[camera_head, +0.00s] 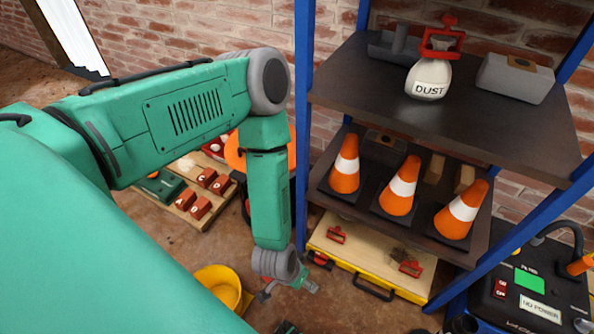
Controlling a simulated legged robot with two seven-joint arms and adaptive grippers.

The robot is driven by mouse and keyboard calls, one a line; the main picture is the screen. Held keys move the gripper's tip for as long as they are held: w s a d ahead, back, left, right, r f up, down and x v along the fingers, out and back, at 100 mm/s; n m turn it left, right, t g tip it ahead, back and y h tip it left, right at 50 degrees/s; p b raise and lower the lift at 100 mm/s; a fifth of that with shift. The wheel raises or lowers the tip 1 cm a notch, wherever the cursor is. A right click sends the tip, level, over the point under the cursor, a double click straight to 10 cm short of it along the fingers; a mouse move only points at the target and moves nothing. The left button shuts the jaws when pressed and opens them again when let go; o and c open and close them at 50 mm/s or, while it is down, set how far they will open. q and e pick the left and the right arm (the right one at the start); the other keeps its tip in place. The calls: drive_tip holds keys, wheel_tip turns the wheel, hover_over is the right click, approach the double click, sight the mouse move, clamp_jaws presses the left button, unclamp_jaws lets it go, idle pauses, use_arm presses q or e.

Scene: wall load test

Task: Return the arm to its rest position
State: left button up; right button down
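My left arm (190,108) comes in from the left. It is green with grey joints, bends at a grey elbow and hangs straight down beside the blue shelf post. Its wrist (278,263) is low in the view, in front of the bottom shelf. The small parts around my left gripper (303,284) are partly hidden and too small to show finger opening. No held object can be made out. My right gripper is not in view.
A blue-framed shelf rack (303,130) holds a dust bag (429,79), orange cones (398,190) and a yellow-edged case (362,257). A yellow bucket (218,284) stands left of the wrist. A power box (523,285) is at right.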

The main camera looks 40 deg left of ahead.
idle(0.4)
use_arm(q)
drive_tip(key=s+a+r+g+p, duration=0.1)
drive_tip(key=s+a+r, duration=0.1)
drive_tip(key=r, duration=0.4)
drive_tip(key=s+a+r+p, duration=0.1)
drive_tip(key=s+a+r, duration=0.2)
drive_tip(key=s+r, duration=0.2)
drive_tip(key=s+a+r+g+y+p, duration=0.1)
drive_tip(key=s+a+r+p, duration=0.1)
drive_tip(key=r, duration=0.5)
drive_tip(key=shift+s+a+m+g, duration=0.3)
drive_tip(key=shift+s+a+m, duration=0.1)
drive_tip(key=shift+s+a, duration=0.35)
